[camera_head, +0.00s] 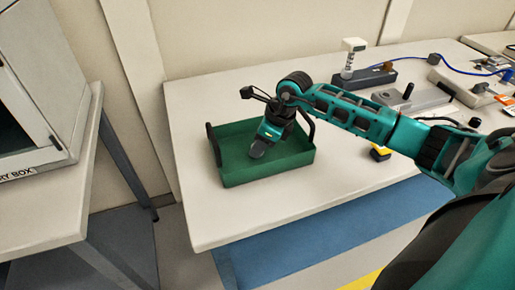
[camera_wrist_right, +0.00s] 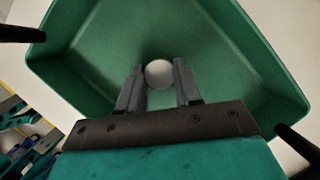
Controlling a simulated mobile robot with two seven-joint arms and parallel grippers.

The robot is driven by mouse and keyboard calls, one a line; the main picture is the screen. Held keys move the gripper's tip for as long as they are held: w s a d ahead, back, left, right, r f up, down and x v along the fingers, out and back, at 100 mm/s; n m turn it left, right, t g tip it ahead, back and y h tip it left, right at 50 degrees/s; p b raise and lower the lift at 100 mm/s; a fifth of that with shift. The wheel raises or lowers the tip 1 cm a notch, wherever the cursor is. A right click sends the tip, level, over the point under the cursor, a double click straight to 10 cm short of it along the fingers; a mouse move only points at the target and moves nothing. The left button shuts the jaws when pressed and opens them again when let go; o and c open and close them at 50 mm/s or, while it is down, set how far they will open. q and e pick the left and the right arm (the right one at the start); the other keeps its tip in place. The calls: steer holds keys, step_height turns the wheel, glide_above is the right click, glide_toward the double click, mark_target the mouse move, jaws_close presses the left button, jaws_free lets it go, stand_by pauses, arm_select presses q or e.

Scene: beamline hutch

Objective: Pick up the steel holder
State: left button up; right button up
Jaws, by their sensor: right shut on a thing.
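The steel holder (camera_wrist_right: 159,74) shows in the right wrist view as a round grey top between the two fingers of my right gripper (camera_wrist_right: 158,80). The fingers are shut on it, one on each side. In the head view my right gripper (camera_head: 257,149) points down inside a green tray (camera_head: 268,172). The holder is hidden there behind the gripper. I cannot tell whether the holder touches the tray's floor. My left gripper is not in view.
The tray has dark handles at its two ends and stands on a white table (camera_head: 205,215). A white-topped device (camera_head: 353,50), a grey block (camera_head: 415,97) and a blue cable (camera_head: 425,57) are towards the back right. A dry box (camera_head: 35,95) stands at the left. The table's front left is clear.

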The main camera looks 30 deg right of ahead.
step_height(320, 180, up, 20)
steer(key=p, duration=0.1)
stand_by(0.5)
stand_by(0.5)
